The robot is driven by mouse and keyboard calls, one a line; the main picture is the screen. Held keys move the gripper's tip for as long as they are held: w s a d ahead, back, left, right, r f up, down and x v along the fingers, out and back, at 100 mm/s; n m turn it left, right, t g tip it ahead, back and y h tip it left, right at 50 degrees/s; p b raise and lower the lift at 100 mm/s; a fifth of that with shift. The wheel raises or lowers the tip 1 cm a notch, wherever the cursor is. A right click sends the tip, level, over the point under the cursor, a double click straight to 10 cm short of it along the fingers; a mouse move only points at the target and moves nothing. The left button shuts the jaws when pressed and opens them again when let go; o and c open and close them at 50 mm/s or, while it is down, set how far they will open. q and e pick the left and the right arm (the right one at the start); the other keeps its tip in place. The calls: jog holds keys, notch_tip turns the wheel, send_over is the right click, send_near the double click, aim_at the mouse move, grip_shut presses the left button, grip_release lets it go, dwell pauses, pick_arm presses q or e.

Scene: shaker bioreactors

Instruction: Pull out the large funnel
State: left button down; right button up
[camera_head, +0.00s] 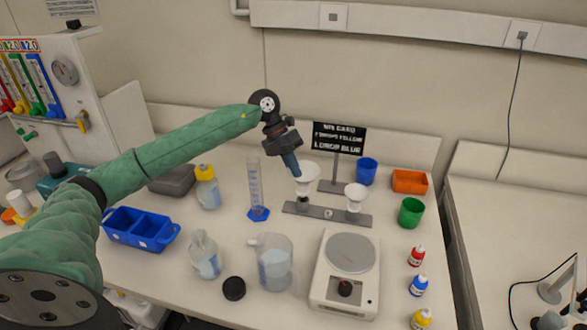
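The large white funnel (309,172) sits in the left place of a grey funnel stand (328,214) on the table. A smaller white funnel (356,191) sits in the right place of the same stand. My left gripper (295,172) reaches in from the left and points down, its blue fingertips at the left side of the large funnel's rim. The fingers overlap in this view, so I cannot tell whether they are open or shut, or whether they touch the rim. My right gripper is not in view.
A blue-based graduated cylinder (256,190) stands left of the stand, and a black sign (338,137) rises behind it. A beaker (272,263) and a scale (346,272) stand in front. Blue (367,170) and green (411,212) cups stand to the right.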

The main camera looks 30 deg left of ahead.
pick_arm(q)
jog(key=shift+r+p, duration=0.4)
jog(key=shift+r, duration=1.15)
